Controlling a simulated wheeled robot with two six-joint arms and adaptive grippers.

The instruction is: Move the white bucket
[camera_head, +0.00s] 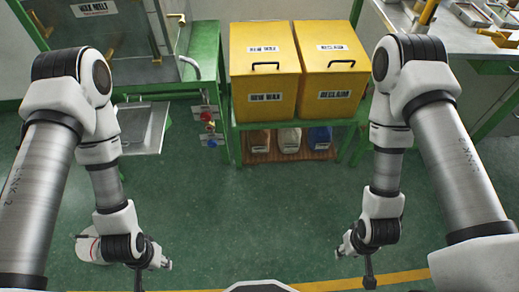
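A white bucket (88,249) with a red marking and a thin dark handle shows at the lower left, seemingly on the green floor. My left wrist covers its right side. My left gripper (153,273) is to the right of the bucket, with its fingers spread and nothing seen between them. Whether any part of it touches the bucket cannot be told. My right gripper (354,267) hangs at the lower right over the floor, far from the bucket, with its fingers apart and empty.
Two yellow bins, new wax (265,95) and reclaim (329,100), stand on a green stand with several containers (289,140) beneath. A wax melt machine (95,12) with a metal tray (146,128) is at left. A workbench (455,42) is at right. The middle floor (255,210) is clear.

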